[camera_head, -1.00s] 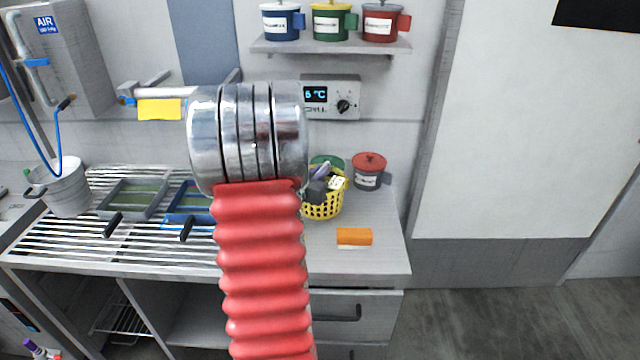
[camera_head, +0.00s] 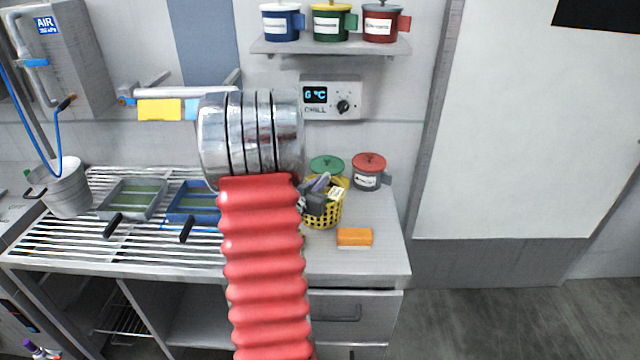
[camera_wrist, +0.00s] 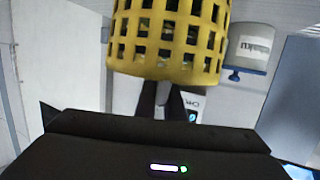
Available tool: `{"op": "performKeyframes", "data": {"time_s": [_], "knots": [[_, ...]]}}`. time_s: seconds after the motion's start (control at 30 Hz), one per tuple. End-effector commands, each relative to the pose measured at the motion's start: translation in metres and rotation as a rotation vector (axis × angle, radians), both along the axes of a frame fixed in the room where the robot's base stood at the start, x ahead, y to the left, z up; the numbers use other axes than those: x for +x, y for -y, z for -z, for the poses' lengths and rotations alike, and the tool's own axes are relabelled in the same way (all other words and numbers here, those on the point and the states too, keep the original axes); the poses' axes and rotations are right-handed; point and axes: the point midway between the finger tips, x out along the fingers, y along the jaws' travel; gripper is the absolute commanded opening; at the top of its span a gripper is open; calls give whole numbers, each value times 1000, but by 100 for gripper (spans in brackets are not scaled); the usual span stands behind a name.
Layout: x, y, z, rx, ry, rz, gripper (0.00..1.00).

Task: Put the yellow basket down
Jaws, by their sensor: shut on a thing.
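The yellow basket (camera_head: 322,213) is in the head view just right of my arm, over the right end of the counter. It holds dark, grey and purple items. In the wrist view the basket (camera_wrist: 170,40) fills the top middle, beyond the dark fingers of my gripper (camera_wrist: 169,98). My gripper is shut on the basket. In the head view my arm hides the gripper and the basket's left side. I cannot tell whether the basket's bottom touches the counter.
A green-lidded pot (camera_head: 326,165) stands behind the basket, and a grey pot with a red lid (camera_head: 369,172) stands right of it. An orange sponge (camera_head: 354,237) lies in front, near the counter edge. The counter's right end (camera_head: 385,225) is bare.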

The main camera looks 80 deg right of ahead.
Motion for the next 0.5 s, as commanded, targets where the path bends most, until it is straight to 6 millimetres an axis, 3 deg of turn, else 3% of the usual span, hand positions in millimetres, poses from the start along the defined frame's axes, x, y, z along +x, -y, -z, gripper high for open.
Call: {"op": "performKeyframes", "data": {"time_s": [0.03, 0.07, 0.3, 0.5], "knots": [[0, 0, 0, -2, 0, 0, 0], [0, 0, 2, 1, 0, 0, 10], [0, 0, 1, 1, 0, 0, 27], [0, 0, 1, 1, 0, 0, 28]]}}
